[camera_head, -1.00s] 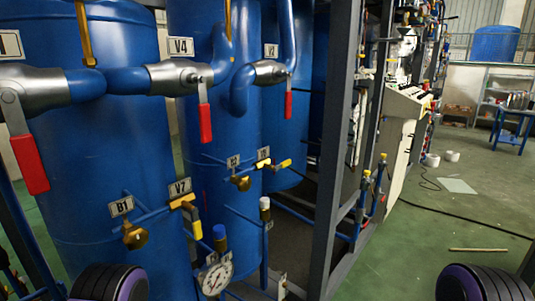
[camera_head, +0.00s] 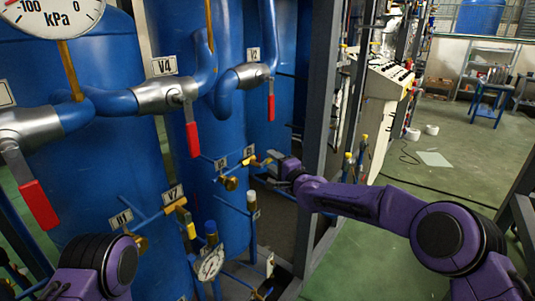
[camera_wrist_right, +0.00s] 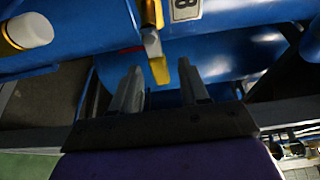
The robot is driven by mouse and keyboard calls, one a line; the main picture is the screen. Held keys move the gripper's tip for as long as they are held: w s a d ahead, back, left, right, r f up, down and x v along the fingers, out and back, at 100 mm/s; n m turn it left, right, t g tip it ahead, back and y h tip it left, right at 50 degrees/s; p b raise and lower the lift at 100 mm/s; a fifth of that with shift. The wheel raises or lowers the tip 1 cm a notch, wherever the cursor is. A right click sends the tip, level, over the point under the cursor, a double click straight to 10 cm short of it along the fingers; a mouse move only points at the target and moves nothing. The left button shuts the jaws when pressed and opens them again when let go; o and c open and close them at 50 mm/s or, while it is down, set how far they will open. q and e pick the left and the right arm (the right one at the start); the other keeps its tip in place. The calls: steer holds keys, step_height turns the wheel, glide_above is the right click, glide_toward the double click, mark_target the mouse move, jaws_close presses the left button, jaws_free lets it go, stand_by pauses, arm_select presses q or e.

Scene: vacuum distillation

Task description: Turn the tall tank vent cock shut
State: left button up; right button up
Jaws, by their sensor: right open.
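A small cock with a yellow handle (camera_head: 262,162) sits on a thin blue pipe by the middle blue tank (camera_head: 203,120). My right gripper (camera_head: 271,168) is at this handle, coming from the right. In the right wrist view its fingers (camera_wrist_right: 160,75) are open, and the yellow handle (camera_wrist_right: 156,55) reaches down between their tips. I cannot tell whether either finger touches it. A tag ending in 8 (camera_wrist_right: 186,9) shows beside the handle. Another yellow-handled cock (camera_head: 177,205), tagged V7, is on the front left tank. My left arm shows at lower left, its gripper out of view.
A grey frame post (camera_head: 318,130) stands close to my right forearm. Blue pipes surround the fingers in the wrist view. Open green floor (camera_head: 440,160) lies to the right.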

mark_target(272, 160)
steer(key=shift+p+x, duration=0.65)
steer(key=shift+x, duration=1.4)
steer(key=shift+c, duration=0.3)
jaws_close()
